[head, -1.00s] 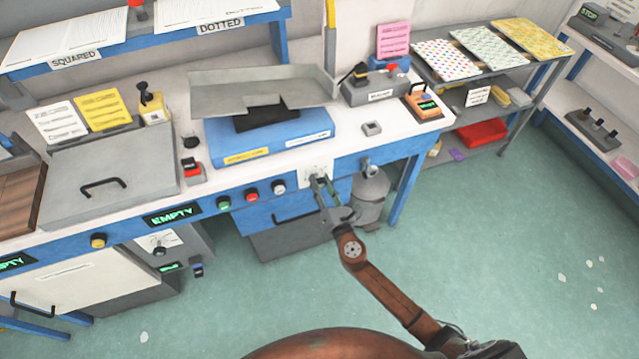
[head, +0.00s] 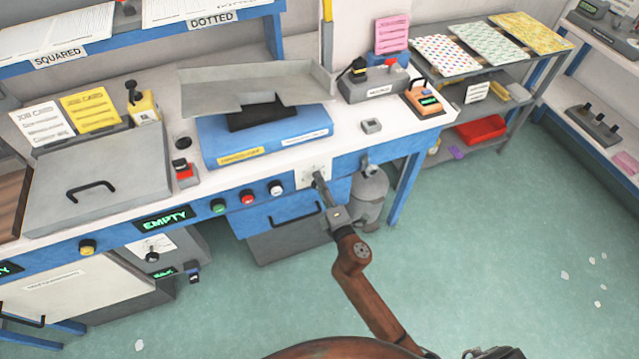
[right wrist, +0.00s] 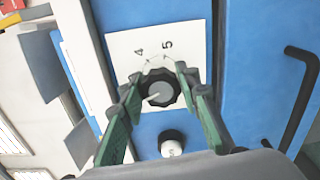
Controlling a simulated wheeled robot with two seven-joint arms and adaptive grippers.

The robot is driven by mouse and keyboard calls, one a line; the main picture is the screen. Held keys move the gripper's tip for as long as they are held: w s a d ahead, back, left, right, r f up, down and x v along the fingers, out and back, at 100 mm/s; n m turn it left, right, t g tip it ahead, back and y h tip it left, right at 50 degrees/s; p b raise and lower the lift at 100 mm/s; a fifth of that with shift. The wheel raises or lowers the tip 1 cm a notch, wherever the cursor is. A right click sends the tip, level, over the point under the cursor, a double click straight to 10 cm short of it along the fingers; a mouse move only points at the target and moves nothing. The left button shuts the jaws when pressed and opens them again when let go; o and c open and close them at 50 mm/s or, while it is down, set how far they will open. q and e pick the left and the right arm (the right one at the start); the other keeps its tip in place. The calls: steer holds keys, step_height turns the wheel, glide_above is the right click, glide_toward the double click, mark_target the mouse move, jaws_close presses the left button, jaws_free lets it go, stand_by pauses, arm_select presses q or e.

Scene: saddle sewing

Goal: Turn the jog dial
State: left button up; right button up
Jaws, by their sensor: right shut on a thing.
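The jog dial (right wrist: 158,90) is a dark scalloped knob with a grey face and a pale pointer line, on a white plate (right wrist: 130,44) marked with numbers, of which 4 and 5 can be read. In the head view the plate (head: 311,170) sits on the blue front rail of the bench, and the dial is hidden by my gripper. My right gripper (right wrist: 157,84) is shut on the dial, one green-padded finger on each side of it. It also shows in the head view (head: 320,180), reaching up to the plate. My left gripper is out of view.
White, red and green buttons (head: 247,198) sit left of the plate on the rail. A drawer handle (head: 296,215) is below. A grey cylinder (head: 369,194) stands below right. A blue machine (head: 265,138) with a grey tray is above.

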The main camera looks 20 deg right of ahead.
steer(key=shift+m, duration=1.7)
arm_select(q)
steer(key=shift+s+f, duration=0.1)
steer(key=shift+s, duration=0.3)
arm_select(e)
steer(key=shift+f+m, duration=0.1)
steer(key=shift+m, duration=0.2)
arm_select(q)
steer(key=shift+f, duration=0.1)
arm_select(e)
steer(key=o, duration=0.8)
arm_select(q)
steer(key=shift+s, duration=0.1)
arm_select(e)
steer(key=o, duration=0.4)
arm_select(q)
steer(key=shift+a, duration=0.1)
arm_select(e)
steer(key=shift+s, duration=0.1)
